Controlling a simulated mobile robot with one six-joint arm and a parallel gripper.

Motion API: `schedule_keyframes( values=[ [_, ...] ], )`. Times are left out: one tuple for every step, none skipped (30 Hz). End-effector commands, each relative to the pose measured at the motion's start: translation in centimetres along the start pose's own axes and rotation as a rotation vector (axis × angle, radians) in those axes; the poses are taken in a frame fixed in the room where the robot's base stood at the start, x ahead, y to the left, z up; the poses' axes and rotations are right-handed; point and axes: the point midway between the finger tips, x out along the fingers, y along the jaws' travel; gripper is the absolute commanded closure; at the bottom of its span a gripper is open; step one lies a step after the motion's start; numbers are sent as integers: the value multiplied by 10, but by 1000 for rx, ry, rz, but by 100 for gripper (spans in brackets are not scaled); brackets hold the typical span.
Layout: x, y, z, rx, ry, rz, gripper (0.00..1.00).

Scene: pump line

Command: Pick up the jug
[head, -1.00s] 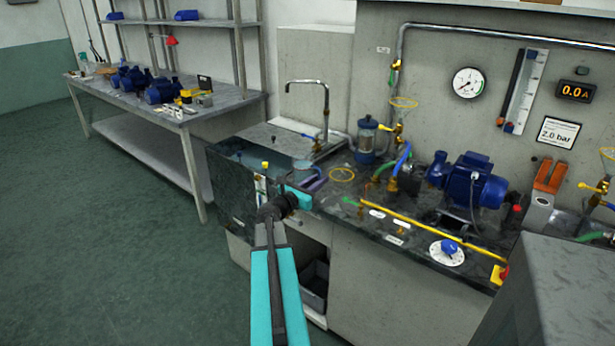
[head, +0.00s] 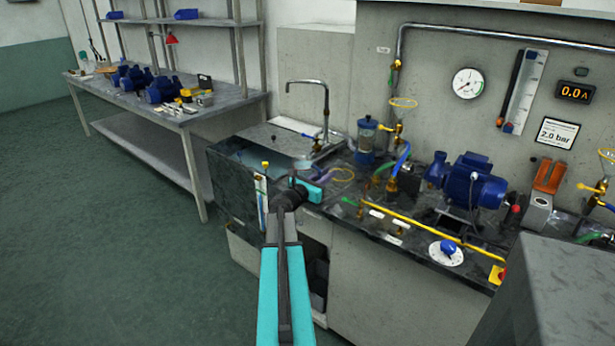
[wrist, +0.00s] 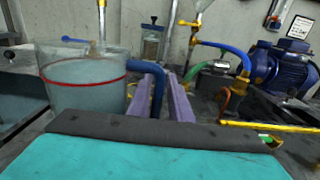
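The clear jug (wrist: 85,85) with a red line around it and a blue handle (wrist: 158,88) stands at the left in the wrist view. It looks upright. In the head view only part of the jug (head: 306,166) shows, behind my gripper (head: 322,178) at the sink's right edge.
The sink basin (head: 250,158) lies to the left, with its tap (head: 308,95) behind. A glass filter (head: 366,140), blue hose (head: 402,158), yellow pipe (head: 430,231) and blue pump (head: 475,182) are to the right.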

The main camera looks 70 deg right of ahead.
Motion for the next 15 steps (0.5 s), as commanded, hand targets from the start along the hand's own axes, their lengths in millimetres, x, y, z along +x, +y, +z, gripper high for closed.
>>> schedule_keyframes(
  values=[
    [0, 0, 0, 0, 0, 0, 82],
    [0, 0, 0, 0, 0, 0, 82],
    [0, 0, 0, 0, 0, 0, 82],
    [0, 0, 0, 0, 0, 0, 82],
    [0, 0, 0, 0, 0, 0, 82],
    [0, 0, 0, 0, 0, 0, 82],
    [0, 0, 0, 0, 0, 0, 82],
    [0, 0, 0, 0, 0, -1, 83],
    [0, 0, 0, 0, 0, -1, 90],
    [0, 0, 0, 0, 0, 0, 95],
    [0, 0, 0, 0, 0, -1, 100],
    [0, 0, 0, 0, 0, -1, 100],
    [0, 0, 0, 0, 0, -1, 100],
    [0, 0, 0, 0, 0, -1, 100],
    [0, 0, 0, 0, 0, -1, 100]
  ],
)
